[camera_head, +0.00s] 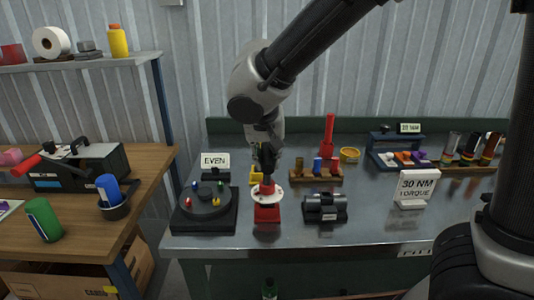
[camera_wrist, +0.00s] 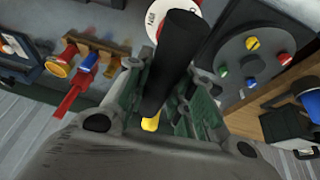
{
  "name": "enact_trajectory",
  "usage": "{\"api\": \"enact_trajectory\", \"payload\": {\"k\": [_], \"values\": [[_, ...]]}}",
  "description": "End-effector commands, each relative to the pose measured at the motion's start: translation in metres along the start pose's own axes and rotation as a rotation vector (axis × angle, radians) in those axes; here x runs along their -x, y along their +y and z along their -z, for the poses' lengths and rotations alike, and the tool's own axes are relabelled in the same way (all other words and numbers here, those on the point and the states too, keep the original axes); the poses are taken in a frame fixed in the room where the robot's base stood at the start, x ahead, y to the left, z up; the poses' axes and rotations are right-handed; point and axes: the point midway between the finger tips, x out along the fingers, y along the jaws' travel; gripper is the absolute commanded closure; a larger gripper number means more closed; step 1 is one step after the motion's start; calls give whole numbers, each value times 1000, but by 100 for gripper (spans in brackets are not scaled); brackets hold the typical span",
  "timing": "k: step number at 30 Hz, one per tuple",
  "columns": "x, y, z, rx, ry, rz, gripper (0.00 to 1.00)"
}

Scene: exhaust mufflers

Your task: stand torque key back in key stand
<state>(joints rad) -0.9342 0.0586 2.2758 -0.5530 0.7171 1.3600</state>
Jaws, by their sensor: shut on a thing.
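My gripper (camera_head: 267,165) points down over the front middle of the steel bench, shut on the black handle of the torque key. In the wrist view the black handle (camera_wrist: 172,62) runs between the fingers, with a yellow end (camera_wrist: 150,123) near the palm. Below the gripper is a red block with a white disc, apparently the key stand (camera_head: 267,213). The lettered white disc also shows in the wrist view (camera_wrist: 156,18), partly behind the handle. The key's lower end appears over the disc; I cannot tell whether it is seated or touching.
A dark turntable (camera_head: 205,205) with coloured pegs is close on the left, with an EVEN sign (camera_head: 215,160) behind. A black muffler-like part (camera_head: 326,207) is close on the right. A wooden rack (camera_head: 316,177) stands behind. A torque sign (camera_head: 416,186) is farther right.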

Motion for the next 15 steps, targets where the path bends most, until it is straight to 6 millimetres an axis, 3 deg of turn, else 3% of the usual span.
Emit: {"api": "enact_trajectory", "payload": {"k": [1,2,6,15], "values": [[0,0,0,0,1,1,100],[0,0,0,0,1,1,75],[0,0,0,0,1,1,51],[1,0,0,0,0,0,51]]}}
